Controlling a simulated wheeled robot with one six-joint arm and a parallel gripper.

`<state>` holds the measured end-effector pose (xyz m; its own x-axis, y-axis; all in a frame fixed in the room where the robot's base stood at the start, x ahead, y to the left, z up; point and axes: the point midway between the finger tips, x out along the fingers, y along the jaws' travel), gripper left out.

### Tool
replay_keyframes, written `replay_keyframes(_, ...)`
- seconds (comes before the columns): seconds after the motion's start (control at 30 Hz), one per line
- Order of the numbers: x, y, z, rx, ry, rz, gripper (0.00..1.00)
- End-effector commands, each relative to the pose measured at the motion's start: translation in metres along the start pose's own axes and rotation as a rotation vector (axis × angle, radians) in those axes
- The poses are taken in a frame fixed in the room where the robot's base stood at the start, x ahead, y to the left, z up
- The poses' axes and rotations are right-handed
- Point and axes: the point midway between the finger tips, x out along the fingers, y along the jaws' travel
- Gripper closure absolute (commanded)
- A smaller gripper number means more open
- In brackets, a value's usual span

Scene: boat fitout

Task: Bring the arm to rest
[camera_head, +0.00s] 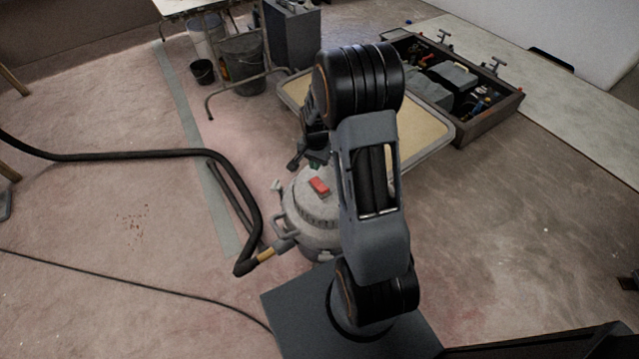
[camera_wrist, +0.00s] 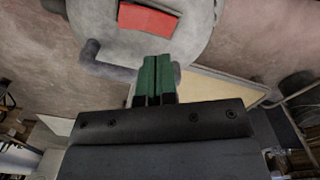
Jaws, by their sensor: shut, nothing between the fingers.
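My arm rises from my dark base in the head view and bends over at the top, its far end hanging down on the left side. My gripper (camera_wrist: 155,78) shows in the wrist view with its two green fingers together and nothing between them. In the head view a little of its green (camera_head: 315,165) shows beside the arm, partly hidden. A grey vacuum canister (camera_head: 312,215) with a red patch on top stands on the floor below and beyond the gripper. Its lid (camera_wrist: 200,45) fills the top of the wrist view. I cannot tell the gap between them.
A black hose (camera_head: 130,155) runs left from the canister. A beige-topped tray table (camera_head: 425,135) stands behind the arm. A tool crate (camera_head: 490,108) is at the back right. Buckets (camera_head: 243,65) stand at the back left. The floor at left and right is largely open.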

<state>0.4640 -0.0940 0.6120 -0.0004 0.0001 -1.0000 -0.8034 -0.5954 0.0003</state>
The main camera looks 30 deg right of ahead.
Motion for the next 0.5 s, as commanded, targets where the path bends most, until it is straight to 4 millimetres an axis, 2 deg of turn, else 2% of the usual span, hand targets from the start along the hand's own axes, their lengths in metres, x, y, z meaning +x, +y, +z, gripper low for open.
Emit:
replay_keyframes(0.37, 0.0003, 0.0000, 0.0000, -0.005, 0.000, 0.000, 1.00)
replay_keyframes(0.5, 0.0009, 0.0024, 0.0029, -0.081, -0.014, 0.011, 1.00)
